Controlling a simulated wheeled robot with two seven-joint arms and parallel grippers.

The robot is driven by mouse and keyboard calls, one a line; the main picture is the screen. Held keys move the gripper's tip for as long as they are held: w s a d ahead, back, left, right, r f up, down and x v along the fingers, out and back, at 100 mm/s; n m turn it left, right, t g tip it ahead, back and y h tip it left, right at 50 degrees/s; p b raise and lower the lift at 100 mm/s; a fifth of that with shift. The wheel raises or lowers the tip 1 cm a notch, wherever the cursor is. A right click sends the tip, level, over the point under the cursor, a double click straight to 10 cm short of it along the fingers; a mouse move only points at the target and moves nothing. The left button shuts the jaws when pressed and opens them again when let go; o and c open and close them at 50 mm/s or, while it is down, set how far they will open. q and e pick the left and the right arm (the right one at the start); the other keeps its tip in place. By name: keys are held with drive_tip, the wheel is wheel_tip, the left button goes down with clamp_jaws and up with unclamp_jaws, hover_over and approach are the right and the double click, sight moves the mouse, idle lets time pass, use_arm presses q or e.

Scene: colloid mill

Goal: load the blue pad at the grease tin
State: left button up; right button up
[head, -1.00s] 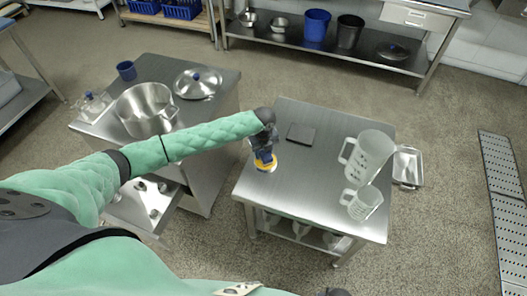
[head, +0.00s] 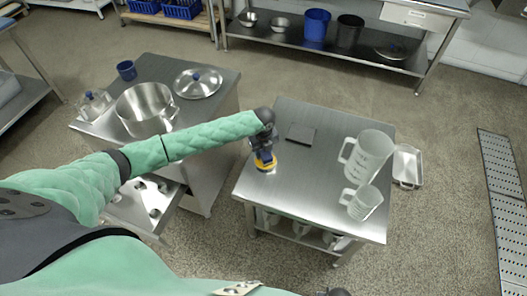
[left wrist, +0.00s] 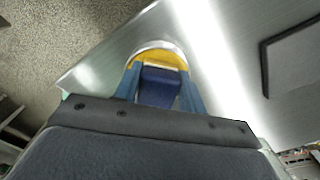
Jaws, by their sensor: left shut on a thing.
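The grease tin (head: 270,169) is a small round tin with yellow grease, on the left part of the steel table. Its yellow grease and pale rim also show in the left wrist view (left wrist: 160,57). My left gripper (head: 263,157) points down over the tin. Its blue fingers are shut on the dark blue pad (left wrist: 159,88), which shows between them in the left wrist view. The pad's lower end is at the yellow grease; I cannot tell how deep it sits.
A large clear jug (head: 371,155) and a smaller one (head: 364,203) stand at the table's right. A steel pot (head: 146,108) stands on the left cabinet. The table's front middle is clear.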

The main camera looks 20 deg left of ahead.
use_arm(q)
drive_tip(key=shift+r+p, duration=2.95)
drive_tip(key=shift+r, duration=0.55)
